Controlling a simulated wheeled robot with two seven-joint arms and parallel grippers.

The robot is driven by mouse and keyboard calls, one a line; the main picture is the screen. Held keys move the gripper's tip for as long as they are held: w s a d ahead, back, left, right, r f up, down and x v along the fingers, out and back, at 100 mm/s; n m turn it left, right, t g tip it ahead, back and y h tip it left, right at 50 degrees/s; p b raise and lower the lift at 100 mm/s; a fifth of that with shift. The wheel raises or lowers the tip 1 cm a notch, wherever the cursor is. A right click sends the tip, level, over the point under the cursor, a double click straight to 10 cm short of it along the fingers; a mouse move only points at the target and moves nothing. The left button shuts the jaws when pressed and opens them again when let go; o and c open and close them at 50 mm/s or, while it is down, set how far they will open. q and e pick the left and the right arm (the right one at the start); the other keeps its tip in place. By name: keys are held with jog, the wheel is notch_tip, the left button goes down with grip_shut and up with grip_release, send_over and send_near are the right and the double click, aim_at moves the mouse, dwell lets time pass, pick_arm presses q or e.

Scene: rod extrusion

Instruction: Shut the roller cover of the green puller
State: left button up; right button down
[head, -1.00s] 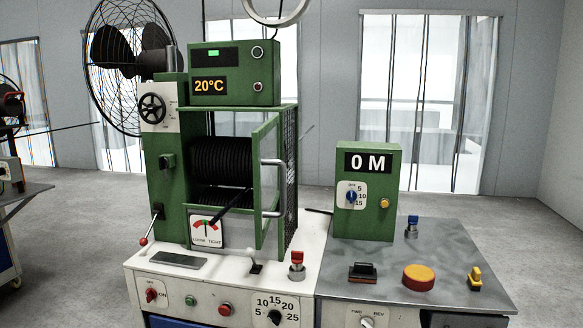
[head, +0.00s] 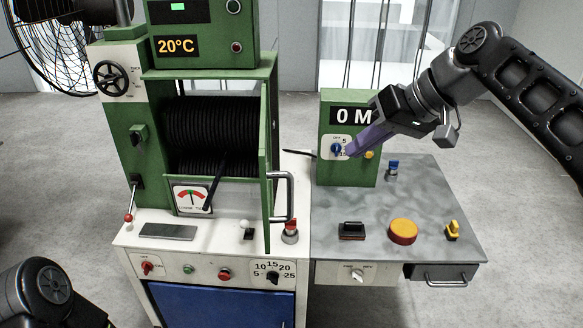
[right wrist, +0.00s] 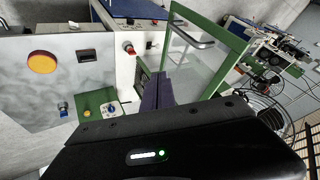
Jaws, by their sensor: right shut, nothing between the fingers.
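The green puller (head: 158,63) stands on a white cabinet, its black ribbed rollers (head: 210,123) exposed. Its roller cover (head: 266,165), a clear panel in a green frame, stands swung open and shows nearly edge-on in the head view. A grey bar handle (head: 291,197) sits on its right side. The right wrist view shows the cover's green frame (right wrist: 222,30) and handle (right wrist: 190,37). My right gripper (head: 352,150) is shut and empty, in front of the 0 M box and right of the handle, apart from it. My left gripper is out of view; only a dark arm part shows at lower left.
The green 0 M box (head: 347,177) stands on the grey metal table (head: 330,215), with a yellow-and-red button (head: 403,231) and several switches nearby. A red-topped knob (head: 290,230) stands close beside the cover. A fan (head: 50,40) is at the upper left.

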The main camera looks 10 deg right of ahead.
jog(key=a+f+g+b, duration=0.1)
jog(key=a+f, duration=0.8)
jog(key=shift+w+n, duration=0.2)
jog(key=shift+n, duration=0.1)
dwell(0.5)
jog(key=shift+a, duration=0.2)
